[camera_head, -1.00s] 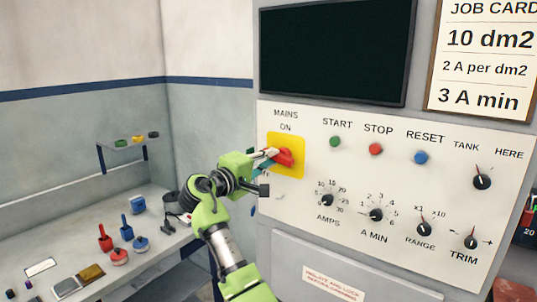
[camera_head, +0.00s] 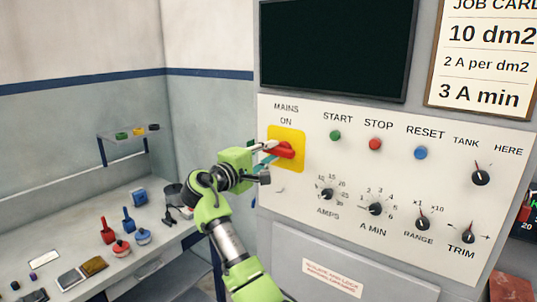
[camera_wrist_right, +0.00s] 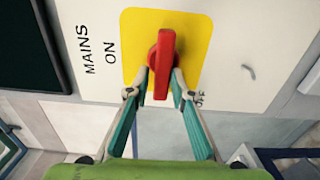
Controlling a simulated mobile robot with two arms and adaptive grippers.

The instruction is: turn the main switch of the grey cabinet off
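The main switch is a red handle (camera_head: 284,150) on a yellow plate (camera_head: 297,137), under the words MAINS and ON at the left of the grey cabinet's (camera_head: 318,250) white panel. The handle lies roughly level across the plate. My right gripper (camera_head: 268,154) reaches it from the left. In the right wrist view the red handle (camera_wrist_right: 162,62) stands between the fingertips of my right gripper (camera_wrist_right: 160,76). The fingertips sit against its two sides, or very close to them. My left gripper is not in view.
Buttons and small knobs fill the panel to the right, with a dark screen (camera_head: 335,45) and a job card (camera_head: 487,55) above. A bench (camera_head: 70,245) on the left carries several small tools. A small shelf (camera_head: 120,136) hangs above it.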

